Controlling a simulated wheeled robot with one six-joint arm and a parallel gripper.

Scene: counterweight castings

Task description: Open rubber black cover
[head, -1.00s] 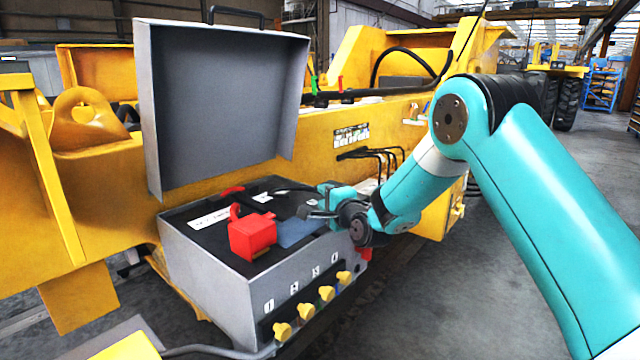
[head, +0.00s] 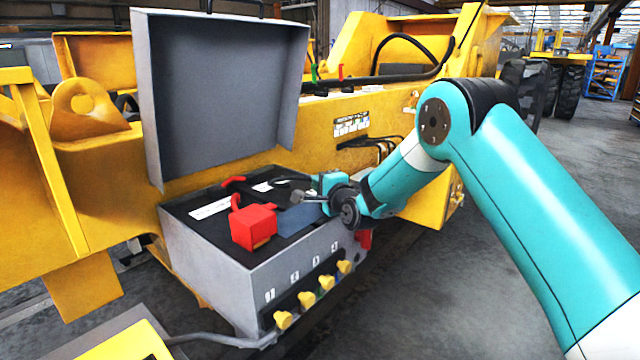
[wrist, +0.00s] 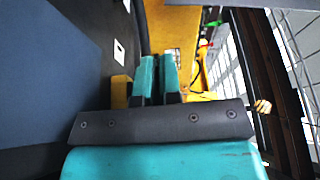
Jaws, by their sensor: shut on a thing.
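The black cover (head: 207,193) lies flat as the top surface inside a grey box, with white labels, a red block and a blue-grey patch on it. It shows large and dark in the wrist view (wrist: 110,25). My gripper (head: 306,196) is at the right side of this surface, low over it. In the wrist view its two teal fingers (wrist: 158,75) stand close together with a narrow dark gap. They are shut on a piece of the cover, but the grip point is small and mostly hidden.
The box's grey lid (head: 222,100) stands upright behind the black surface. The red block (head: 254,227) sits near its front edge. Yellow knobs (head: 326,283) line the box front. A yellow machine frame (head: 95,170) runs behind. Open floor lies to the right.

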